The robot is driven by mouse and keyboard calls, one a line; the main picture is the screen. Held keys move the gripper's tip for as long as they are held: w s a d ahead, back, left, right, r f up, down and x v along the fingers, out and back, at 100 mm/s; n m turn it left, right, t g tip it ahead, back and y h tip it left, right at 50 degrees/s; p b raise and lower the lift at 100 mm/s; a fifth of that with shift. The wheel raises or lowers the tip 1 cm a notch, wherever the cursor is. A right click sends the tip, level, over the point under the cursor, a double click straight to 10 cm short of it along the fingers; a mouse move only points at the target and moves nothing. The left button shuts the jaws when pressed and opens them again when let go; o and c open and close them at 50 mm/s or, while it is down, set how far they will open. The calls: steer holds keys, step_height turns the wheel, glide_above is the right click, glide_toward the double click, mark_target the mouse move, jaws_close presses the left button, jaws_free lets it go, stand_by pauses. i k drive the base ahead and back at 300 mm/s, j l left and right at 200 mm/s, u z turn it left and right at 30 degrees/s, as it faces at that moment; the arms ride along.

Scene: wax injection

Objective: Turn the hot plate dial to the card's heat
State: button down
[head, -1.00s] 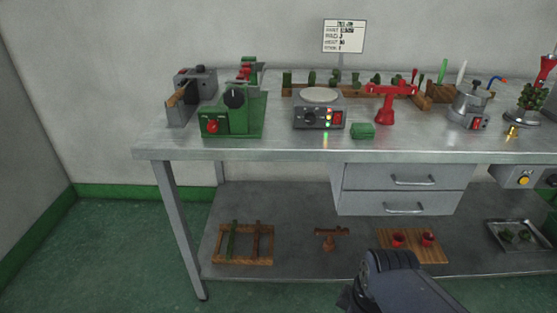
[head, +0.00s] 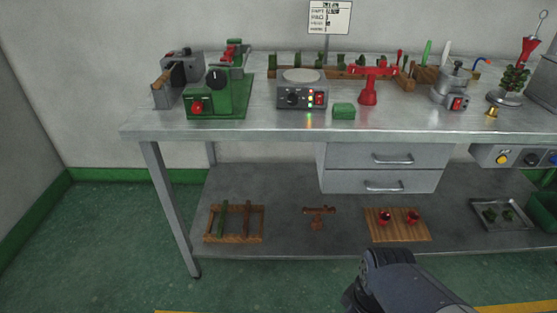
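The hot plate (head: 302,88) stands on the bench, left of the middle, a grey box with a round pale plate on top. Its dark dial (head: 293,97) is on the front face; its setting is too small to read. Beside the dial are small lit lamps and a red switch. The card (head: 329,17) stands on a post behind the hot plate; its lines of text are too small to read. A dark grey part of my arm shows at the bottom, in front of the bench and well apart from the hot plate. My gripper is not seen.
A green machine (head: 217,96) with a black knob stands left of the hot plate. A green block (head: 344,111) and a red stand (head: 368,87) are to its right. A grey pot (head: 453,88) is farther right. The bench's front edge is clear.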

mark_target(292, 99)
steer(key=k+l, duration=0.1)
steer(key=i+j, duration=0.2)
steer(key=k+j, duration=0.1)
steer(key=k+l+u, duration=0.1)
steer(key=k+l, duration=0.5)
steer(key=k+z, duration=0.2)
steer(key=k, duration=0.15)
